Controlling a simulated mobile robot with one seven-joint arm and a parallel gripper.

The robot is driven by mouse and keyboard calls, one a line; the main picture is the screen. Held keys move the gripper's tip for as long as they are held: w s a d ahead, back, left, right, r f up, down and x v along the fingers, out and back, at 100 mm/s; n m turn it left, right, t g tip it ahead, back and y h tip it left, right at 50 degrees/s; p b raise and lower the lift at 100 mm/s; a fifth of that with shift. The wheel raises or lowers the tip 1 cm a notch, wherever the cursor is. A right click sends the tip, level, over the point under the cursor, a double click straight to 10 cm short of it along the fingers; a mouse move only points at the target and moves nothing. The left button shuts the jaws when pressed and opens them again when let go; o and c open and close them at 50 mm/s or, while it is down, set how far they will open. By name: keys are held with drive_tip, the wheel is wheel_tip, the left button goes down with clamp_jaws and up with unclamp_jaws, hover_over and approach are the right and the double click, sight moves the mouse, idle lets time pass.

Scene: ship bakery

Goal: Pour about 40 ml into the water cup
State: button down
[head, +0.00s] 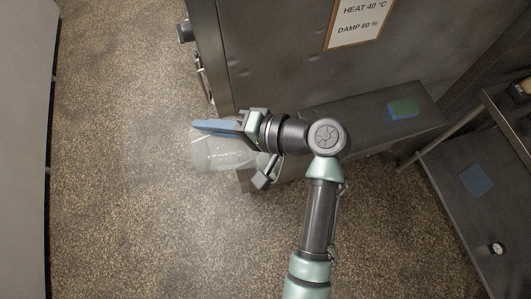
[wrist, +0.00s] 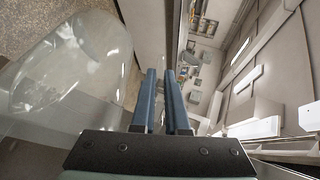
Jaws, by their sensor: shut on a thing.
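My gripper (head: 200,125) reaches out to the left past the end of a low dark bench, its blue fingers close together. A clear, see-through vessel (head: 222,155) hangs at the fingers, over the floor, and looks tilted. In the wrist view the vessel (wrist: 75,75) fills the left side, beside the fingers (wrist: 161,80). My gripper is shut on this clear vessel; the exact part gripped is hard to make out. I cannot tell how much liquid is in it. I cannot make out a water cup in either view.
A large metal cabinet (head: 270,55) with a heat and damp sign (head: 360,18) stands behind. A dark surface at right holds a blue square (head: 477,180) and small round white item (head: 497,248). Floor at left is clear.

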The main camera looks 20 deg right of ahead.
drive_tip(key=shift+d+r, duration=0.15)
drive_tip(key=shift+r, duration=0.1)
drive_tip(key=shift+w+a, duration=0.3)
drive_tip(key=shift+a, duration=1.1)
drive_tip(key=shift+r+y, duration=0.15)
drive_tip(key=shift+y, duration=0.15)
idle(0.7)
